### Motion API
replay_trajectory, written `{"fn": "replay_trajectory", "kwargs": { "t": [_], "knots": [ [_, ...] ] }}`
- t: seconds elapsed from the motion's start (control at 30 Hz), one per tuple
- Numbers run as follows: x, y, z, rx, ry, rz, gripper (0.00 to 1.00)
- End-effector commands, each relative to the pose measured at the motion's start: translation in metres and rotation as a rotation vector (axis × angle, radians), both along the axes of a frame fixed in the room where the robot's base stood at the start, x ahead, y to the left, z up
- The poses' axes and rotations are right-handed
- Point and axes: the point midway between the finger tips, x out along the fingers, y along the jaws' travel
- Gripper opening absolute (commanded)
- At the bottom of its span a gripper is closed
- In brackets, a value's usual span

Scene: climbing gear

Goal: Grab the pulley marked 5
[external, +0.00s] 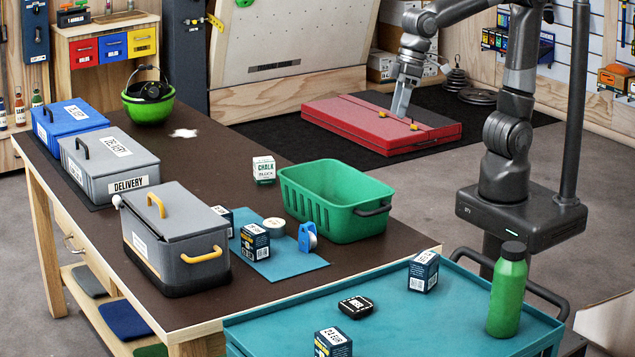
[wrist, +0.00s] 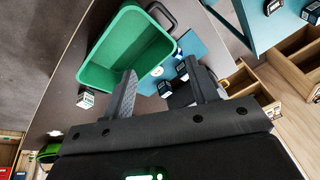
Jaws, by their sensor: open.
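A blue pulley (external: 307,237) stands on the teal mat (external: 285,268) on the dark table, between the green basket and a dark box. Its number is too small to read. In the wrist view I cannot clearly pick it out among the small items on the mat (wrist: 205,48). My gripper (external: 401,108) is raised in the air, to the right of and well apart from the pulley. In the wrist view its two fingers (wrist: 160,66) are spread, with nothing held between them.
The green basket (external: 330,222) stands right of the pulley; dark boxes (external: 255,243) and a tape roll (external: 274,225) stand left. A chalk box (external: 263,169) is behind. A grey lidded case (external: 178,240) is at left. A teal cart (external: 450,318) with a green bottle (external: 507,290) is in front.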

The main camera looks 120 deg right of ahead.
Motion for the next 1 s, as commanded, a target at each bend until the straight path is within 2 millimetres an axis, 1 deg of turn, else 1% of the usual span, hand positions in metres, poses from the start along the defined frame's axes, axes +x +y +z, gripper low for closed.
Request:
{"fn": "replay_trajectory", "kwargs": {
  "t": [0.03, 0.1, 0.27, 0.3, 0.37, 0.4, 0.47, 0.6, 0.7, 0.8, 0.9, 1.0],
  "knots": [
    [0.017, -0.003, -0.005, 0.013, 0.021, -0.042, 0.54],
    [0.038, -0.006, -0.011, 0.032, 0.046, -0.106, 0.54],
    [0.085, -0.015, -0.030, 0.066, 0.101, -0.254, 0.54],
    [0.097, -0.018, -0.036, 0.074, 0.114, -0.292, 0.54],
    [0.114, -0.021, -0.046, 0.084, 0.133, -0.347, 0.54],
    [0.125, -0.024, -0.053, 0.091, 0.147, -0.384, 0.54],
    [0.142, -0.027, -0.065, 0.098, 0.167, -0.440, 0.54],
    [0.178, -0.036, -0.097, 0.114, 0.211, -0.571, 0.54],
    [0.202, -0.042, -0.123, 0.119, 0.240, -0.661, 0.54],
    [0.220, -0.047, -0.147, 0.123, 0.265, -0.739, 0.54],
    [0.232, -0.051, -0.165, 0.124, 0.280, -0.798, 0.54],
    [0.240, -0.054, -0.176, 0.125, 0.289, -0.834, 0.54]
  ]
}}
